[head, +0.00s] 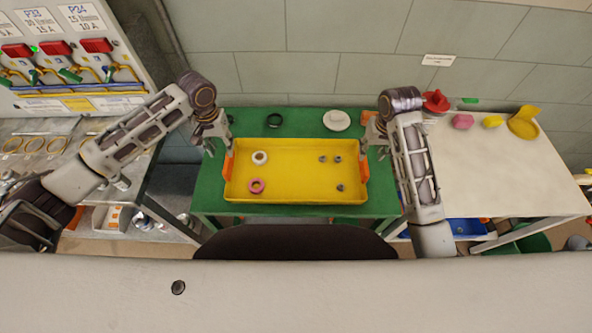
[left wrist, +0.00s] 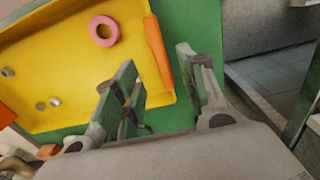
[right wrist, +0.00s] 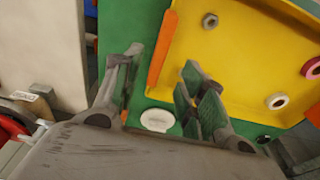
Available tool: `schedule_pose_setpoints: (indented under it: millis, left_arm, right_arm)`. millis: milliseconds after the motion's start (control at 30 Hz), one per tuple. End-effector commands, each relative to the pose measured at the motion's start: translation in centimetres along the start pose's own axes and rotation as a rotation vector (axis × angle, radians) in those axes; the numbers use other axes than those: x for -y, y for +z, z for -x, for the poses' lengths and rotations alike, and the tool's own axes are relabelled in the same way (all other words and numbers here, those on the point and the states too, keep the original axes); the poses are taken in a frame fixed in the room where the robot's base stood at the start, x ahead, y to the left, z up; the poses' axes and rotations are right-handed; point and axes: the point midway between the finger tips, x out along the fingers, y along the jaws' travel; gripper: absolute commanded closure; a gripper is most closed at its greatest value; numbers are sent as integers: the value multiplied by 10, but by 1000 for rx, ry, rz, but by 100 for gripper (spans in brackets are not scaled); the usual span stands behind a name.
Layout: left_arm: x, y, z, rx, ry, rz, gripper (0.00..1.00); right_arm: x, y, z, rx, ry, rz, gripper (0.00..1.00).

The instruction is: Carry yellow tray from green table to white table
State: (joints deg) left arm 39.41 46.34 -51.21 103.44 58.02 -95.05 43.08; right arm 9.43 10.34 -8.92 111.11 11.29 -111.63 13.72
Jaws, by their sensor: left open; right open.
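The yellow tray (head: 295,177) lies flat on the green table (head: 212,195), with an orange handle at each short end. It holds a white ring (head: 260,157), a pink ring (head: 256,185) and 3 small grey nuts (head: 340,187). My left gripper (head: 224,148) is open at the tray's left end; in the left wrist view its fingers stand on either side of the line of the orange handle (left wrist: 158,50). My right gripper (head: 372,148) is open at the right end, with the other orange handle (right wrist: 161,48) between its fingers' lines in the right wrist view. Contact is not clear.
The white table (head: 500,175) stands to the right; its front is clear. Along its back are a red part (head: 435,101), a pink part (head: 463,121) and yellow parts (head: 524,122). A dark ring (head: 273,121) and a white disc (head: 337,120) lie behind the tray. A metal bench (head: 150,165) stands left.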

Motion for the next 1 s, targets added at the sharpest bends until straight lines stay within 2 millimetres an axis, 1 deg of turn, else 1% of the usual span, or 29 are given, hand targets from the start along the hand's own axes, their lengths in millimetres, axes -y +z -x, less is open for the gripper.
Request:
schedule_pose_setpoints:
  millis: [800,1000]
  left_arm:
    - [0,0,-95,1,0,0,59]
    - [0,0,-114,0,1,0,59]
  right_arm:
    - [0,1,-96,3,0,1,59]
    - [0,1,-115,3,0,1,59]
